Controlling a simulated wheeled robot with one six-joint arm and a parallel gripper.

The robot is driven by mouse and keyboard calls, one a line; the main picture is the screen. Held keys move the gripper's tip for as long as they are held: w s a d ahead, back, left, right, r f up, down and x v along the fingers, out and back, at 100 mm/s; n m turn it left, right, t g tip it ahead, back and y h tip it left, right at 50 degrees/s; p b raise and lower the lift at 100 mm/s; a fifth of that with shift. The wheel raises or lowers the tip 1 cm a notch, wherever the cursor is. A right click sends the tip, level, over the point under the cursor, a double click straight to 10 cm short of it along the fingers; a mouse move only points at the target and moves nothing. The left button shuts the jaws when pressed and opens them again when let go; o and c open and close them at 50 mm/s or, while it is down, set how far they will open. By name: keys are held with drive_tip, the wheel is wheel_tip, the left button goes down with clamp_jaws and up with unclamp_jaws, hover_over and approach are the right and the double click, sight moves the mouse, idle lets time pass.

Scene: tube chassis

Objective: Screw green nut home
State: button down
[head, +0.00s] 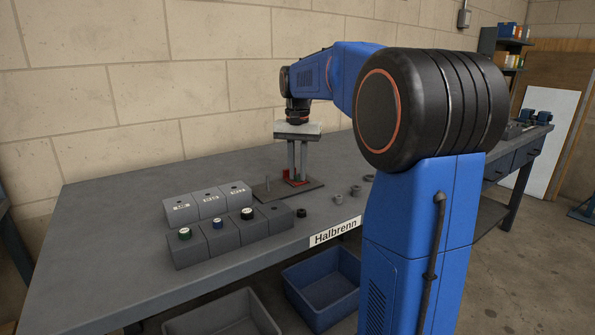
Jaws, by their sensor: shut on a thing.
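My gripper (298,178) points straight down over a dark base plate (310,186) on the workbench. Its two long grey fingers reach down close to the plate. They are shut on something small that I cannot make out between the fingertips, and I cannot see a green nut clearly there. A red piece (286,181) shows low beside and behind the fingers.
Grey blocks (224,240) at front left carry green-, blue- and dark-rimmed round pieces; labelled blocks (210,203) stand behind. Several loose grey rings (338,199) lie right of the plate. Bins (325,287) sit below the bench (110,240), whose left part is clear.

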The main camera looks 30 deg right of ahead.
drive_tip(key=m, duration=0.3)
drive_tip(key=c, duration=1.6)
unclamp_jaws()
wheel_tip(320, 180, up, 17)
drive_tip(key=shift+r, duration=0.2)
